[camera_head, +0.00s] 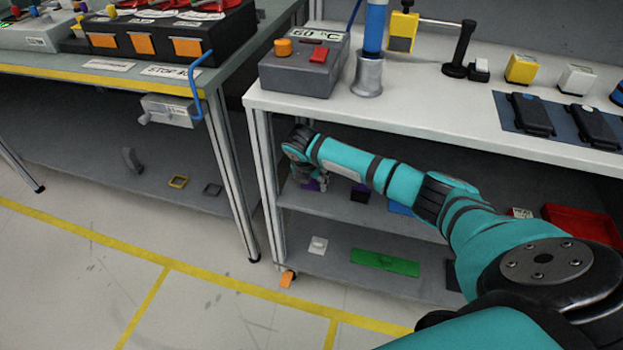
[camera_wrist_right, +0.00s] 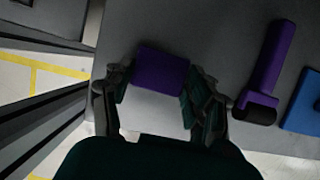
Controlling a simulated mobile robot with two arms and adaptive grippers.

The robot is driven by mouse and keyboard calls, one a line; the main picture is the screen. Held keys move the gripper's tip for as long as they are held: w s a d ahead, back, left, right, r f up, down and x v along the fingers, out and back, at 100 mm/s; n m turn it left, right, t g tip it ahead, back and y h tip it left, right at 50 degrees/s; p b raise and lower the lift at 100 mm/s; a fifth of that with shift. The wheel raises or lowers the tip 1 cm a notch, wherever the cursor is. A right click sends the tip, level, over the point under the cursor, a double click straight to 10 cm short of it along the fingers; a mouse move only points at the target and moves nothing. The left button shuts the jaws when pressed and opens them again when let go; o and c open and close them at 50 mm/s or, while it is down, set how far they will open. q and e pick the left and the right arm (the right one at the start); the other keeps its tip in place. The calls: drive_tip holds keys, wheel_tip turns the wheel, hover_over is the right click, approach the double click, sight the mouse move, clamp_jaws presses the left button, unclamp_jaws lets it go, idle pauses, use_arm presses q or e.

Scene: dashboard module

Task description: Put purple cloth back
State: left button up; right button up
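In the right wrist view, the purple cloth (camera_wrist_right: 160,70) lies as a small folded block on the grey shelf, between the fingertips of my right gripper (camera_wrist_right: 158,82). The fingers stand wide apart, one on each side of it. A narrow gap shows at its left edge; I cannot tell whether the right finger touches it. In the head view, my right gripper (camera_head: 308,178) reaches into the middle shelf (camera_head: 330,215) of the right-hand bench, and a bit of the purple cloth (camera_head: 312,185) shows under it. My left gripper is not in view.
A purple tool with a black end (camera_wrist_right: 268,70) lies right of the gripper, with a blue item (camera_wrist_right: 302,103) beyond. The worktop (camera_head: 420,108) is above my arm. A green cloth (camera_head: 385,263) and a white item (camera_head: 318,245) lie on the bottom shelf. A bench leg (camera_head: 265,190) stands at left.

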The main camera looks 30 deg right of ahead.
drive_tip(key=o, duration=0.4)
